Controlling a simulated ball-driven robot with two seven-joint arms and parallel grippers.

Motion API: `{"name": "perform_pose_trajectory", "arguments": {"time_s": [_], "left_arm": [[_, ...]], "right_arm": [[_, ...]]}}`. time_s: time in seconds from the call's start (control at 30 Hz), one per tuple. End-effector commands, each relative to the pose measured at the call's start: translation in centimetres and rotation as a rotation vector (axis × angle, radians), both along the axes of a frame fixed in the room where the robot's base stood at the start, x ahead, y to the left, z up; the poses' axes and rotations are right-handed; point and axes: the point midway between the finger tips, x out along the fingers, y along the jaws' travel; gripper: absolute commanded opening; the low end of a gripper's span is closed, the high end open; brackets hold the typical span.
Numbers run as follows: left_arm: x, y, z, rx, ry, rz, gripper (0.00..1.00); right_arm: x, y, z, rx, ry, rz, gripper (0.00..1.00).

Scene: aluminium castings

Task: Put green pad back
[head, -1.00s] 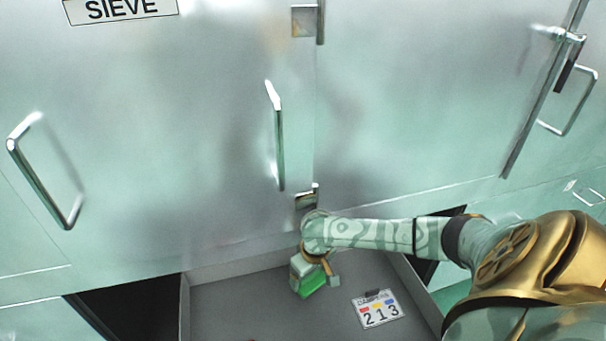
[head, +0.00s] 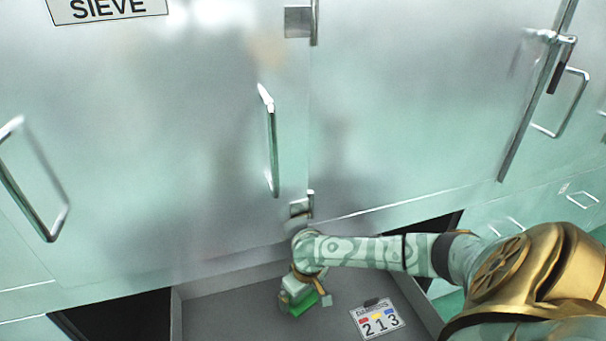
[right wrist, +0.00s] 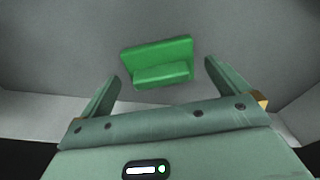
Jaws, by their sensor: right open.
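The green pad (head: 303,304) is in the open grey drawer, partly hidden by my right gripper in the head view. In the right wrist view, the green pad (right wrist: 157,50) is a flat plate with a raised block along it, against the grey drawer floor. My right gripper (head: 307,299) is low over the drawer at the pad. In the right wrist view, its two fingers (right wrist: 163,77) stand wide apart, with the pad between and just beyond their tips. No finger visibly touches the pad there. My left gripper is not in view.
The grey drawer (head: 215,311) is below a frosted cabinet with upright handles (head: 272,145) and a SIEVE label (head: 108,8). A placard reading 213 (head: 377,319) lies in the drawer, right of the gripper. Bare drawer floor shows left of the gripper.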

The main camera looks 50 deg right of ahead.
Motion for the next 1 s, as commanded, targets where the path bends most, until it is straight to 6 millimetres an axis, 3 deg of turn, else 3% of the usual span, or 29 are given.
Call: {"name": "perform_pose_trajectory", "arguments": {"time_s": [0.2, 0.43, 0.6, 1.0], "left_arm": [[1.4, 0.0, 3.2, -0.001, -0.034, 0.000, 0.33], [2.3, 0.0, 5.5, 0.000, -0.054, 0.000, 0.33], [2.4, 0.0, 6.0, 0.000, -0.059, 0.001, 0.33], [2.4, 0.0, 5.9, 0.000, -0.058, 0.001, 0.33]], "right_arm": [[-0.4, 0.0, 5.7, -0.001, -0.009, 0.000, 1.00], [-1.1, 0.0, 10.1, -0.001, -0.006, 0.000, 1.00], [-1.3, 0.1, 11.2, 0.001, -0.003, -0.001, 1.00], [-1.3, 0.1, 11.2, 0.001, -0.001, -0.001, 1.00]]}}
